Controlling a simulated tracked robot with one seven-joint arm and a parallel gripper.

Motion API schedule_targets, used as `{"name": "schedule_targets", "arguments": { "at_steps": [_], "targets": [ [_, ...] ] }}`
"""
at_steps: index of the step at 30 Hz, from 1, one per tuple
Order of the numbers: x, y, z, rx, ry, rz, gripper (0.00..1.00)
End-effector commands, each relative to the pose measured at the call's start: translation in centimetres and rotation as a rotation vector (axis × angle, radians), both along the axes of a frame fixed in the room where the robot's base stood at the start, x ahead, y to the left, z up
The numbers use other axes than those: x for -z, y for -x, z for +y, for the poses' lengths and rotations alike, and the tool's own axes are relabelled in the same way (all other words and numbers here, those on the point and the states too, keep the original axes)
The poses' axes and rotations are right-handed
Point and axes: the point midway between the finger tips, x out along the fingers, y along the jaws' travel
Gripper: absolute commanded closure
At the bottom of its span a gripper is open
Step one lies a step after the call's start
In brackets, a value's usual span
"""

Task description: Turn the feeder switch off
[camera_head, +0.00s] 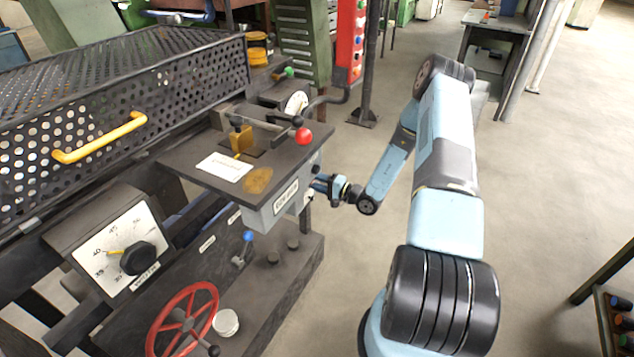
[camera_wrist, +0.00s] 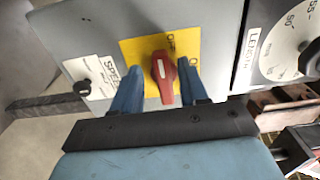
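The red switch knob (camera_wrist: 163,78) sits on a yellow plate (camera_wrist: 133,50) on the face of a grey box in the wrist view. Its long grip runs roughly up and down in that picture. The plate's lettering is partly covered and hard to read. My gripper (camera_wrist: 160,66) is open, with one blue finger on each side of the knob. Yellow shows between the left finger and the knob; the right finger is closer, and I cannot tell if it touches. In the head view my gripper (camera_head: 323,185) is at the right side of the grey box (camera_head: 268,217), and the knob is hidden.
A tabletop with a red ball-ended lever (camera_head: 304,136) overhangs the box. A white dial (camera_wrist: 290,45) lies right of the switch, a white label plate (camera_wrist: 100,75) left. A red handwheel (camera_head: 182,318) and black-knobbed dial (camera_head: 138,258) stand lower left.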

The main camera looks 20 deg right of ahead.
Motion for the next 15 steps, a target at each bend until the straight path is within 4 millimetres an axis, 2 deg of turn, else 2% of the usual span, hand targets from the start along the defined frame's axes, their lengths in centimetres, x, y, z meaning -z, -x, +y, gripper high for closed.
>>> {"name": "schedule_targets", "arguments": {
  "at_steps": [8,15],
  "targets": [
    [-0.1,0.0,-0.3,0.003,0.000,-0.003,0.56],
    [-0.1,1.9,-2.3,0.005,-0.001,-0.002,0.56]
  ]
}}
